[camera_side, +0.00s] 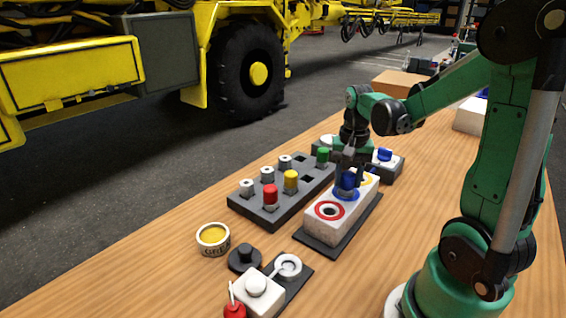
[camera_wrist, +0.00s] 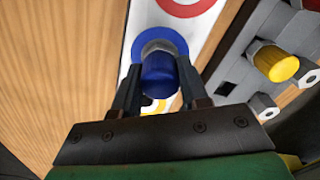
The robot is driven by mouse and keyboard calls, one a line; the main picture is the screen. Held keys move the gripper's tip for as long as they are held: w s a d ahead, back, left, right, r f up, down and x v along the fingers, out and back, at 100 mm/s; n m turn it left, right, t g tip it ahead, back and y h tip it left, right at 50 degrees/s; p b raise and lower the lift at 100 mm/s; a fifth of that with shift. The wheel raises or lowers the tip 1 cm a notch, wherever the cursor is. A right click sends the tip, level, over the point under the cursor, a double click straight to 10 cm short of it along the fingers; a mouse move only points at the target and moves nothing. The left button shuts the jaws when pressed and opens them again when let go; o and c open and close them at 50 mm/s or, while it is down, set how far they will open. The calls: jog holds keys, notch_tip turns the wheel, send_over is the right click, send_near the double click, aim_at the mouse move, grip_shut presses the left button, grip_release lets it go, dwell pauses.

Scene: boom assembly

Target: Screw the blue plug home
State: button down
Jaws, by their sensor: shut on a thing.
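The blue plug (camera_wrist: 160,76) has a blue cap over a metal hex collar. My gripper (camera_wrist: 158,88) is shut on its cap, one finger on each side, in the wrist view. The plug stands at the blue ring (camera_wrist: 180,44) on the white block (camera_side: 322,229); how deep it sits I cannot tell. In the side view my gripper (camera_side: 347,168) reaches down onto the blue plug (camera_side: 347,182), and the fingers partly cover it. The block also has a red ring (camera_side: 330,211) around an empty dark hole, and part of a yellow ring shows behind the plug.
A dark rack (camera_side: 252,203) left of the block holds a red plug (camera_side: 269,194), a yellow plug (camera_side: 291,179), a green plug (camera_side: 322,155) and several metal fittings. A grease tin (camera_side: 213,237) and a white fixture (camera_side: 259,293) stand nearer the camera. Bare wood lies right of the block.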

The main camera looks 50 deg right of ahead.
jog(key=m, duration=0.2)
jog(key=shift+m, duration=0.3)
jog(key=c, duration=1.2)
grip_release()
jog(key=shift+c, duration=0.2)
grip_shut()
jog(key=m, duration=0.5)
jog(key=o, duration=0.7)
grip_release()
jog(key=shift+r, duration=4)
